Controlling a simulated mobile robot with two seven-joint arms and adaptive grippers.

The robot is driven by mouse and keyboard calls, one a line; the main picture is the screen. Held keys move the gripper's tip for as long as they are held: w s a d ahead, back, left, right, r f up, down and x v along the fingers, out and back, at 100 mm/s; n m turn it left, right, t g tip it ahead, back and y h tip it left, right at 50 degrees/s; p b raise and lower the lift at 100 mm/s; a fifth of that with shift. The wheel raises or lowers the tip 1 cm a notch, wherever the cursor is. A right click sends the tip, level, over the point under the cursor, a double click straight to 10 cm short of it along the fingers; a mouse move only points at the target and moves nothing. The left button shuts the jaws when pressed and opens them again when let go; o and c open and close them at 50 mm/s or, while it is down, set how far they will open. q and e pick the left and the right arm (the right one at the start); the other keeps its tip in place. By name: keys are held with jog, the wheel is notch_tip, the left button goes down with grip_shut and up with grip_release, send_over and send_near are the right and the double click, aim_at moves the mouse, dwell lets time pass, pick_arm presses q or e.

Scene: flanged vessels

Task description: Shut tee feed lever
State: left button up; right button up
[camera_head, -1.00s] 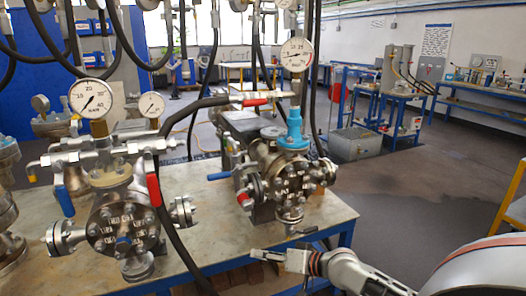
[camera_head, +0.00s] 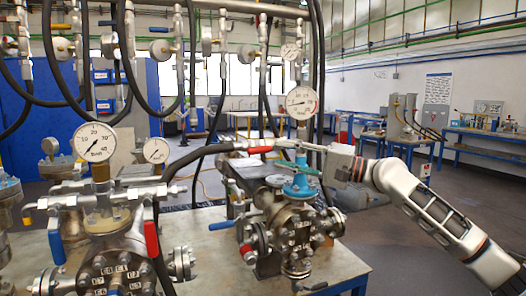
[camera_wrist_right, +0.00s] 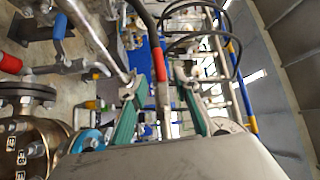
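The red-gripped lever (camera_head: 260,149) lies level above the right vessel (camera_head: 292,232), at the end of a black hose, left of the pressure gauge stem. In the right wrist view a red grip (camera_wrist_right: 162,93) shows in the gap between the green-padded fingers. My left gripper is not in view.
The left vessel (camera_head: 116,271) carries a dial gauge (camera_head: 95,142) and a red handle (camera_head: 151,239). Another gauge (camera_head: 301,103) stands just above my right gripper. Black hoses hang from the overhead pipes. A blue handle (camera_head: 221,225) sticks out left of the right vessel.

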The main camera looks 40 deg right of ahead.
aim_at(268, 149)
jog(key=p+x, duration=0.1)
jog(key=x, duration=0.4)
jog(key=shift+r, duration=0.15)
jog(key=shift+x, duration=0.9)
jog(key=shift+f, duration=0.25)
jog(key=shift+c, duration=0.5)
grip_shut()
